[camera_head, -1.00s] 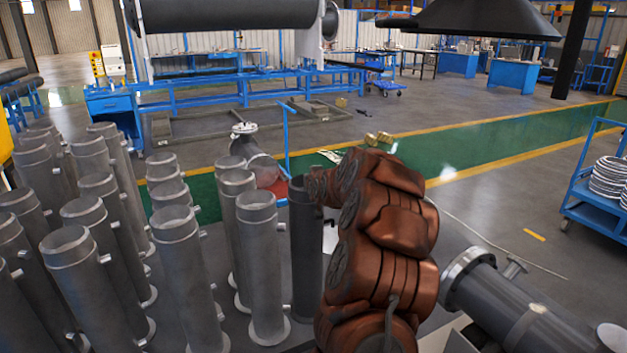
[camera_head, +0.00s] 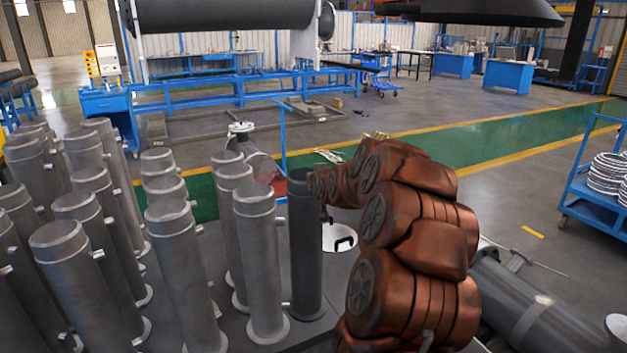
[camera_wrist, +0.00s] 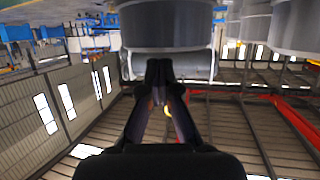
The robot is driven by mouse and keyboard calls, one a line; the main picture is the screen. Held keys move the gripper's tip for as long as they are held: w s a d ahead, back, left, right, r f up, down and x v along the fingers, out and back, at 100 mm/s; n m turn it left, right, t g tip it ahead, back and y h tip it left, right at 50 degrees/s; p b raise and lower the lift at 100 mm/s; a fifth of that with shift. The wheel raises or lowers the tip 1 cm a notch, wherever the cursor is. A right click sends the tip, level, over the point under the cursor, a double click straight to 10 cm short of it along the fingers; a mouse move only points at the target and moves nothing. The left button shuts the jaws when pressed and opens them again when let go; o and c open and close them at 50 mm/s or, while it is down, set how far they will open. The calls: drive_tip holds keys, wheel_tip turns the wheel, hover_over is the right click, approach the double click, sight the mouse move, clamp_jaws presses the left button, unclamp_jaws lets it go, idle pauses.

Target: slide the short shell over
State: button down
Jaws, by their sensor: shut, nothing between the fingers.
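A dark grey upright shell (camera_head: 305,245) stands at the right end of the group of lighter grey shells (camera_head: 262,265); I cannot tell which one is the short shell. My arm's end reaches the dark shell's upper right side in the head view, where my fingers are hidden. In the wrist view, my gripper (camera_wrist: 158,66) is shut and empty, its fingertips together. A dark cylinder (camera_wrist: 165,28) fills the top middle, just ahead of the fingertips; whether they touch it is unclear. The wrist picture looks upside down.
Several grey shells with side stubs crowd the left. A flanged pipe (camera_head: 515,290) lies at the lower right, near my arm. A white lidded thing with a black handle (camera_head: 340,237) is behind the dark shell.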

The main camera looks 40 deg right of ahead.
drive_tip(key=f+b+v, duration=0.2)
drive_tip(key=b+v, duration=0.1)
drive_tip(key=v, duration=0.8)
drive_tip(key=shift+s+a, duration=0.35)
drive_tip(key=shift+s, duration=0.4)
drive_tip(key=shift+f, duration=0.1)
